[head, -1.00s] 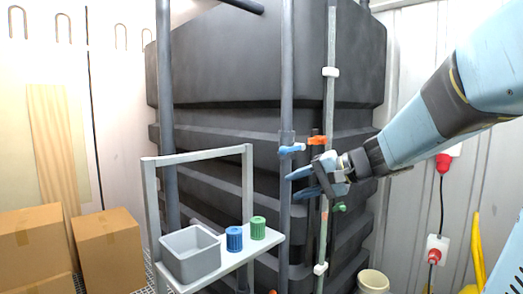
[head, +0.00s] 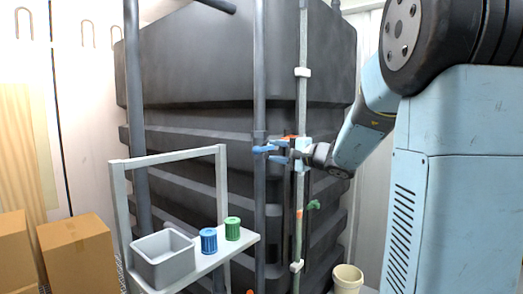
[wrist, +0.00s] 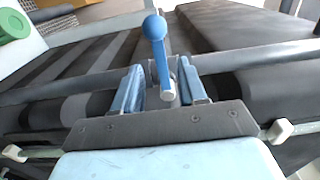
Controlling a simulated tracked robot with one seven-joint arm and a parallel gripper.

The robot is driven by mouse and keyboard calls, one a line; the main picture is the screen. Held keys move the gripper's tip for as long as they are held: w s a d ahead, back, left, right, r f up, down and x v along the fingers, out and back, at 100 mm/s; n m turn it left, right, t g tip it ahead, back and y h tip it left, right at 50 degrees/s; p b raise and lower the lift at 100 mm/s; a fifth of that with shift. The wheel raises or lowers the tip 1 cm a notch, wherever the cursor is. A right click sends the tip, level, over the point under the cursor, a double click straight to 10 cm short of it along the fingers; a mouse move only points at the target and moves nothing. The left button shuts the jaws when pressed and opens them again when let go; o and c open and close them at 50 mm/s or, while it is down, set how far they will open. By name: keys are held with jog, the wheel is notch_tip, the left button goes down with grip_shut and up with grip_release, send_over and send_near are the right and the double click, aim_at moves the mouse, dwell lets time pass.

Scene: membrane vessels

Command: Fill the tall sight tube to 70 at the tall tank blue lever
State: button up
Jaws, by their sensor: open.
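The blue lever (head: 263,149) is on the grey vertical pipe in front of the tall dark tank (head: 200,75). In the wrist view the blue lever (wrist: 155,32), with its ball end, stands between and beyond my fingers. My gripper (head: 279,152) is open at the lever. It also shows in the wrist view (wrist: 161,78), with a finger on either side of the lever; I cannot tell whether they touch it. The tall sight tube (head: 302,110) runs upright just right of the pipe, partly hidden behind my gripper. Its level and scale are too small to read.
An orange lever (head: 291,137) sits just above my gripper, and a green lever (head: 313,205) below right. A shelf (head: 213,261) at lower left holds a grey bin (head: 163,262), a blue cap (head: 209,240) and a green cap (head: 232,229). A cream bucket (head: 347,279) stands lower right.

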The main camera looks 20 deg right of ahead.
aim_at(266, 150)
jog(key=x, duration=0.7)
jog(key=shift+a, duration=0.1)
jog(key=shift+c, duration=0.4)
grip_shut()
